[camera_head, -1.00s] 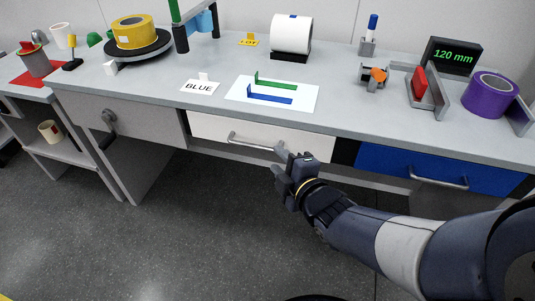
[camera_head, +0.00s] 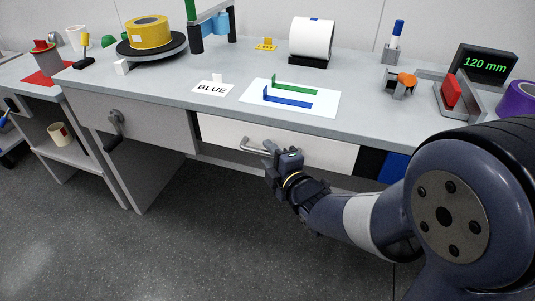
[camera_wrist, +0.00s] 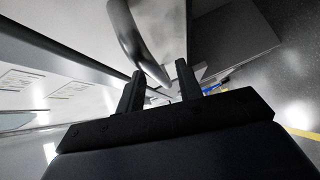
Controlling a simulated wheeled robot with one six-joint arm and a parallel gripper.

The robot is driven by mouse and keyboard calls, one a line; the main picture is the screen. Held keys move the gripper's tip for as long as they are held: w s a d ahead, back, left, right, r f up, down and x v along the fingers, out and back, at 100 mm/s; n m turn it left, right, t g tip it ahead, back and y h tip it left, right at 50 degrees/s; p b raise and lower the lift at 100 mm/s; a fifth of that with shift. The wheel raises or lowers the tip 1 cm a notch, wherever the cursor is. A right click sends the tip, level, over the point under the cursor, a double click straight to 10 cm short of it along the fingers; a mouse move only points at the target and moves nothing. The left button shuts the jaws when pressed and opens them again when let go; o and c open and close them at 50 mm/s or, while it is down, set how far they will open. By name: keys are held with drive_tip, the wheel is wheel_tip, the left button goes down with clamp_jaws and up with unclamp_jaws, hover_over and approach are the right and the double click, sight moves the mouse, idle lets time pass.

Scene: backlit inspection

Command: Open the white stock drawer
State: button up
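The white stock drawer (camera_head: 320,153) sits under the worktop, its front looking flush and shut. Its grey bar handle (camera_head: 252,147) runs across the front and shows large in the wrist view (camera_wrist: 132,38). My gripper (camera_head: 271,154) is at the right end of this handle. In the wrist view my gripper (camera_wrist: 160,68) has its two dark fingers spread, with the near end of the handle between or just beyond their tips. No finger is clearly pressed on the bar. My arm hides part of the area to the right of the drawer.
A blue drawer (camera_head: 393,167) is right of the white one, mostly hidden by my arm. A grey cabinet front with a dark crank (camera_head: 116,122) is to the left. The worktop (camera_head: 215,70) above carries a white roll, a blue-and-green gauge sheet and tape. The floor (camera_head: 215,235) in front is clear.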

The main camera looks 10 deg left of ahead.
drive_tip(key=shift+x, duration=0.8)
drive_tip(key=shift+c, duration=0.2)
clamp_jaws()
